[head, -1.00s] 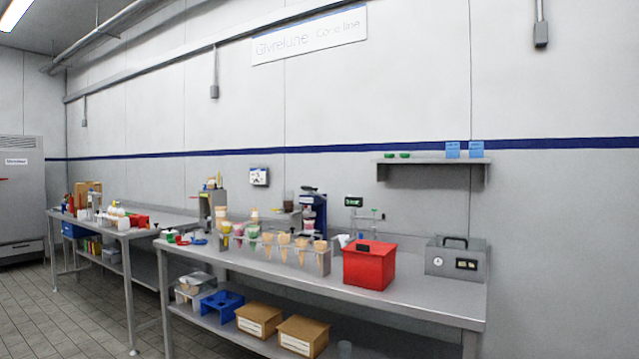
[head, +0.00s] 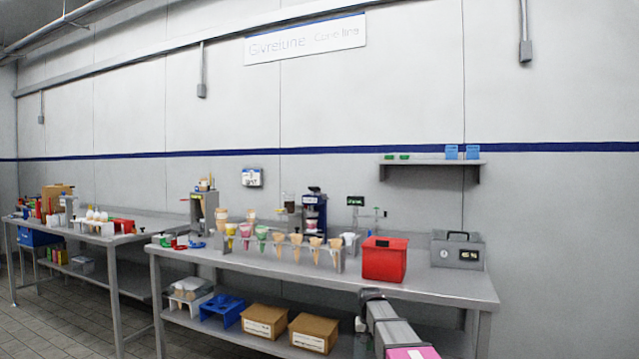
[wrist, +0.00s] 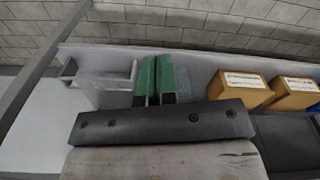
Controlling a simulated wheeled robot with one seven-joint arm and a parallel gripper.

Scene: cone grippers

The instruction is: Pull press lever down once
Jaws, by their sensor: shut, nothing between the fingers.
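A blue and black upright machine (head: 314,212) stands at the back of the near bench, behind the cone rack; it looks like the press. A dark part shows at its top, but it is too small to tell the lever apart. My gripper shows in the wrist view (wrist: 155,76) as two green fingers side by side, shut with nothing between them. In the head view my arm rises from the bottom edge in front of the bench, well apart from the machine; its fingers cannot be made out there.
A clear rack (head: 285,253) of several cones stands before the machine. A red bin (head: 384,260) and a grey box with a handle (head: 457,250) are to the right. Cardboard boxes (head: 264,321) and a blue rack (head: 222,309) sit on the lower shelf. The bench's right front is clear.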

